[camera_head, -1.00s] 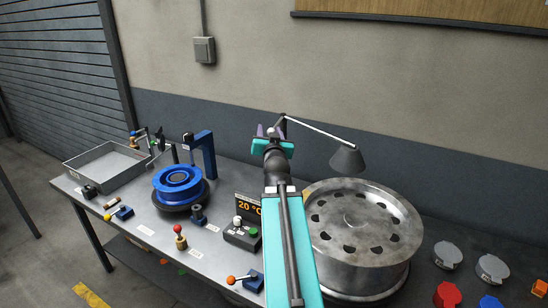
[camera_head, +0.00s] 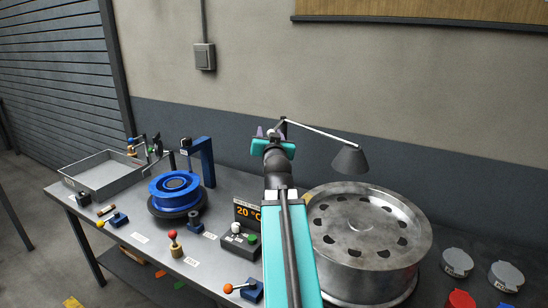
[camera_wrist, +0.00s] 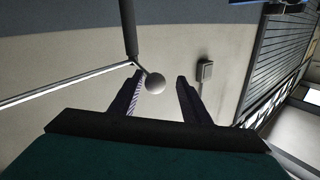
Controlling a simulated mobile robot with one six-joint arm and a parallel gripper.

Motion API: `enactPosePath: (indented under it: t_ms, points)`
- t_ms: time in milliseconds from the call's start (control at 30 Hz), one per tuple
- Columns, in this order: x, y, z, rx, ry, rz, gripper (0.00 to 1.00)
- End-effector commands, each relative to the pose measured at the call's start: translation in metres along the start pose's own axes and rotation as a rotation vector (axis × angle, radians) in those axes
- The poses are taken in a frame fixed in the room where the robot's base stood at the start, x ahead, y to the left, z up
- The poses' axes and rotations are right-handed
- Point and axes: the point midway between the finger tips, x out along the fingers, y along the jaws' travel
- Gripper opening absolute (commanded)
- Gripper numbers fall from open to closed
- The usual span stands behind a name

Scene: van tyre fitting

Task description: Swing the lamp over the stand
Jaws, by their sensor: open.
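The lamp has a grey cone shade (camera_head: 350,159) on a thin pale arm, which runs up left to a dark post behind my gripper. The shade hangs by the back rim of a large silver wheel (camera_head: 366,235). A pale ball knob (camera_wrist: 155,83) on the lamp's linkage shows in the wrist view, close to the left finger. My gripper (camera_wrist: 159,82) is open, its two dark fingers apart around the knob's place; whether the knob is fully between them I cannot tell. A blue wheel-like stand (camera_head: 175,186) on a dark round base is at left. Which piece the task calls the stand is unclear.
A blue upright arm (camera_head: 203,160) stands behind the blue piece. A grey tray (camera_head: 103,177) is at the far left. A display reading 20 °C (camera_head: 247,212), small levers and knobs line the bench front. Grey, red and blue caps lie at right. A wall is behind.

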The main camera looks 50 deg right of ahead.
Motion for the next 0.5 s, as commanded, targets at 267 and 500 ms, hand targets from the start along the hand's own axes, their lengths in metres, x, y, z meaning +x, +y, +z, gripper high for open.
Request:
enactPosePath:
  t_ms: [267, 500]
  points:
    - [-0.0042, 0.0017, 0.0026, 0.0, 0.002, 0.004, 0.43]
    - [-0.0083, 0.0027, 0.0025, 0.0, 0.002, 0.008, 0.43]
